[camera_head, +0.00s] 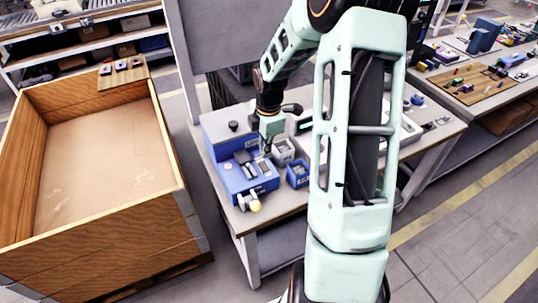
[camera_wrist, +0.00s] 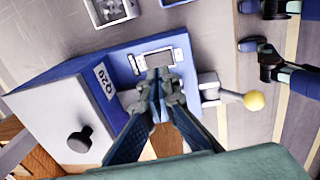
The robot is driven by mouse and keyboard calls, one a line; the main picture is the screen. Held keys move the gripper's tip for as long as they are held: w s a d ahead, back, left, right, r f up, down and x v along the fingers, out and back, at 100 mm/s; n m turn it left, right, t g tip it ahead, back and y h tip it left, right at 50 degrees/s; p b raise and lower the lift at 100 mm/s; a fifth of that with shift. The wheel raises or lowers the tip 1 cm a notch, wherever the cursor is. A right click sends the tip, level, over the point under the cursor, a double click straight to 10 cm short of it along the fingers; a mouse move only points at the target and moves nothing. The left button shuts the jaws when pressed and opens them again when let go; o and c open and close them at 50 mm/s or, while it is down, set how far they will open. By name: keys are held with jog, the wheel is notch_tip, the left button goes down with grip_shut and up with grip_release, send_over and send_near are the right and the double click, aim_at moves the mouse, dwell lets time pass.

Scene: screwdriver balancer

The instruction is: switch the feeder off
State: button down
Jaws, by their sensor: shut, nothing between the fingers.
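The feeder looks to be the blue machine (camera_head: 234,178) at the table's front left corner. In the wrist view the blue machine (camera_wrist: 122,70) has a pale top with a black knob (camera_wrist: 80,140), a printed label and a light-framed panel (camera_wrist: 176,52). A lever with a yellow ball (camera_wrist: 254,101) sticks out of its side; the ball also shows in the head view (camera_head: 255,206). My gripper (camera_wrist: 158,74) is shut and empty, its fingertips over the panel's lower edge. I cannot tell whether they touch it. The fingers hide part of the panel, and no switch position is readable.
A blue bin (camera_head: 297,176) and a grey bin (camera_head: 282,149) stand right of the machine. A large wooden crate (camera_head: 105,225) is left of the table, with floor between. My arm hides the table's middle. Another bench (camera_head: 470,95) with parts is at right.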

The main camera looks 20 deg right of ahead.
notch_tip(320, 180, up, 8)
jog(key=shift+s+a, duration=0.15)
jog(key=shift+s, duration=0.3)
